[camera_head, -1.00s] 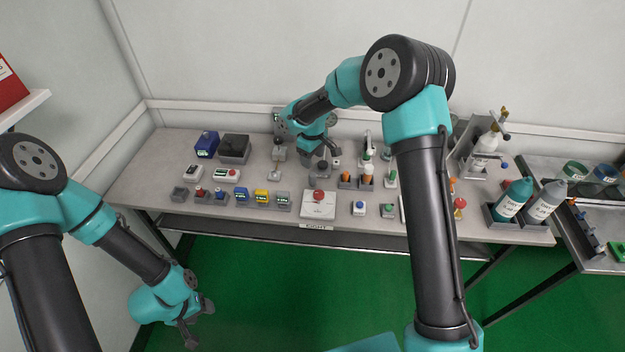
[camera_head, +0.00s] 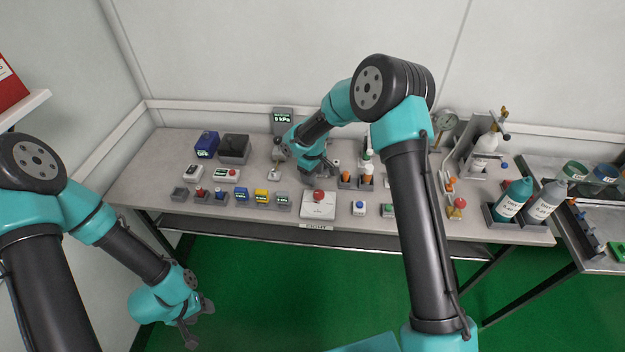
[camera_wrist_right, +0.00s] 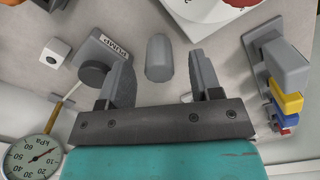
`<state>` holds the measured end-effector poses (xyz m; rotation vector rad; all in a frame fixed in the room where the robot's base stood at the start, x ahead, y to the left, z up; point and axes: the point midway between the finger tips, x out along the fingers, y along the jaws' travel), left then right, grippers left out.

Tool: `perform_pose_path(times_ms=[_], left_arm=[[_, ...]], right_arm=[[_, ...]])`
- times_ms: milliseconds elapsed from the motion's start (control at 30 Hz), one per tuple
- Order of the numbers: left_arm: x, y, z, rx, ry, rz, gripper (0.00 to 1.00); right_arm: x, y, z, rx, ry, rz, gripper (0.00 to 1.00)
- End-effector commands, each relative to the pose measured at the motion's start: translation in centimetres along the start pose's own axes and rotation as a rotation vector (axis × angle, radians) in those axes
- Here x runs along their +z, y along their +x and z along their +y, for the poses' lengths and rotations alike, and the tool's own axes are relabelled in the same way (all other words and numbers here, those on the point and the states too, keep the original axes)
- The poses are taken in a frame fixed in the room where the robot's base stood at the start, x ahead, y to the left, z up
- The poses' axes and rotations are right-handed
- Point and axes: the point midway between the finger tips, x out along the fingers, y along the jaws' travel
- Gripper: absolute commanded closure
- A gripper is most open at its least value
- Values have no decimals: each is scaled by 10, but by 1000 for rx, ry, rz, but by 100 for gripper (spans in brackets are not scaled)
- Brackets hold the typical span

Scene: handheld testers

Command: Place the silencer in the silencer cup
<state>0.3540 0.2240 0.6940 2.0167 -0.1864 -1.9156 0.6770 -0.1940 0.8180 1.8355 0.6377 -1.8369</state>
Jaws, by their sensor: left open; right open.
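A plain grey cylinder with a rounded top, which looks like the silencer, shows in the right wrist view (camera_wrist_right: 159,58) between and just beyond my right fingertips. My right gripper (camera_wrist_right: 160,78) is open, with a finger on each side and visible gaps; no contact shows. In the head view my right gripper (camera_head: 318,174) is low over the middle of the bench, where it hides the cylinder. My left gripper (camera_head: 199,323) is open and empty, in front of the bench at lower left.
A block marked PUMP (camera_wrist_right: 100,58) and a pressure gauge (camera_wrist_right: 32,158) are near the right gripper. A white pad with a red button (camera_head: 318,204) lies in front. Small coloured testers (camera_head: 261,197) stand to the left, bottles (camera_head: 513,200) to the right.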

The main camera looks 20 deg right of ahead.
Motion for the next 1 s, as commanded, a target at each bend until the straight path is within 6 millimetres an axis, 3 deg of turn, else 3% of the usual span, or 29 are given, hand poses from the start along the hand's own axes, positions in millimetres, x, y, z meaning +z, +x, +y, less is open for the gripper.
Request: perform_pose_path(times_ms=[167, 633, 1000], left_arm=[[0, 0, 0, 0, 0, 0, 47], [0, 0, 0, 0, 0, 0, 47], [0, 0, 0, 0, 0, 0, 47]], right_arm=[[0, 17, 0, 0, 0, 0, 42], [0, 17, 0, 1, 0, 1, 42], [0, 17, 0, 1, 0, 1, 76]])
